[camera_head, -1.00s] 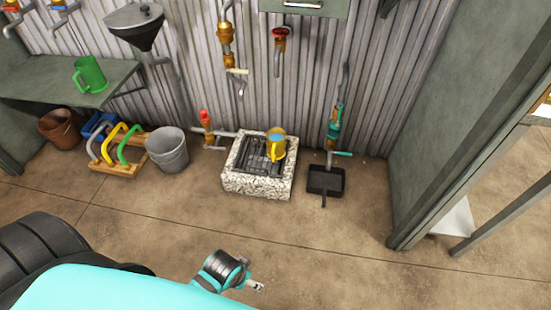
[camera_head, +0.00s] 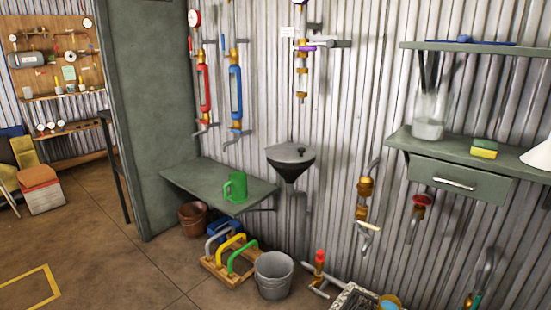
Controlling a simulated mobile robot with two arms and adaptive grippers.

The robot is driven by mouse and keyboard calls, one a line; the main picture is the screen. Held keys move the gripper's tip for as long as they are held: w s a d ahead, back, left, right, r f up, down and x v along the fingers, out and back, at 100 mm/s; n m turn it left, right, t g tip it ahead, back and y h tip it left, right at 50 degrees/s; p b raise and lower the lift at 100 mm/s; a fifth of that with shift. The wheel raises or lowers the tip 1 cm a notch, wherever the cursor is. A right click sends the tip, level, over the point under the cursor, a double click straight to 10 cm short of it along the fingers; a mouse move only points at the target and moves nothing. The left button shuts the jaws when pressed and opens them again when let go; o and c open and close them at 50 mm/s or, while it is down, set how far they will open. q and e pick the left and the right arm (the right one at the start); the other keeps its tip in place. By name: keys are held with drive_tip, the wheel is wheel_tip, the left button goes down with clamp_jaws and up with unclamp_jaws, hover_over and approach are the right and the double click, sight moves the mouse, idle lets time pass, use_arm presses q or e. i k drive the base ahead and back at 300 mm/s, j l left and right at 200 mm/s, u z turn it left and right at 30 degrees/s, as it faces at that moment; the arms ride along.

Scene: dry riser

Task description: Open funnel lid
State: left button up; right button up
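The funnel (camera_head: 290,167) is a dark grey cone fixed to the corrugated wall, near the middle of the head view. Its lid (camera_head: 291,152) is a flat grey disc with a small dark knob on top, and it lies over the funnel's mouth. The funnel's spout points down at a pipe on the wall. Neither of my grippers shows in the current head view.
A green mug (camera_head: 236,187) stands on a grey wall shelf (camera_head: 190,176) left of the funnel. Below are a metal bucket (camera_head: 273,275), a wooden rack with coloured handles (camera_head: 229,262) and a brown pot (camera_head: 194,219). Floor at the lower left is open.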

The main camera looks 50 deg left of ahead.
sight(288, 153)
drive_tip(key=u, duration=1.45)
